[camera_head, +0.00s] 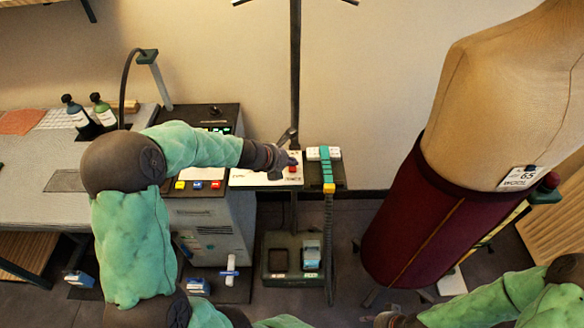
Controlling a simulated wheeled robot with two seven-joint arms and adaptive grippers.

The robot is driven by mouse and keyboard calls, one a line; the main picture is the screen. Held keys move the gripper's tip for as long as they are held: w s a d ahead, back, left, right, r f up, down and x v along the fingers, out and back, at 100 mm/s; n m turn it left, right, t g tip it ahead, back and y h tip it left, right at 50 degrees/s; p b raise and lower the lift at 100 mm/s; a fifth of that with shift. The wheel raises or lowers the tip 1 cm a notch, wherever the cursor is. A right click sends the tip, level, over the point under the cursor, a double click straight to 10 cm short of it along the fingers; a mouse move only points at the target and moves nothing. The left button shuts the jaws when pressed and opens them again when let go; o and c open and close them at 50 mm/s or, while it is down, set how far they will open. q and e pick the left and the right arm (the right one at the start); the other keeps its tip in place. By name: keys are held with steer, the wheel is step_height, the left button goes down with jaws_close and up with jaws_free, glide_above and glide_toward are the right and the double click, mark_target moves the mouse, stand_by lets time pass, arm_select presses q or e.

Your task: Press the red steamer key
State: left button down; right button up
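A red key (293,169) sits on a white panel (250,178) left of the middle post. My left gripper (284,160) is over this panel, its tip close beside the red key. I cannot tell whether it touches the key, or whether its fingers are open or shut. Another red key (215,184) is in a row with a yellow key (180,185) and a blue key (197,185) on the grey machine, below my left forearm.
A dark post (295,70) rises behind the panel. A teal-topped holder with a hanging hose (328,215) is just right of it. A dress form with a maroon skirt (420,215) stands at the right. A grey table (35,190) with bottles (103,112) is at the left.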

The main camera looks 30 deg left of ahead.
mark_target(291, 170)
arm_select(q)
steer(key=shift+f, duration=0.4)
steer(key=shift+f+b, duration=0.15)
steer(key=shift+b, duration=0.25)
stand_by(0.4)
steer(key=shift+r+p, duration=0.65)
steer(key=shift+p, duration=0.05)
step_height(291, 170, up, 6)
steer(key=p, duration=0.6)
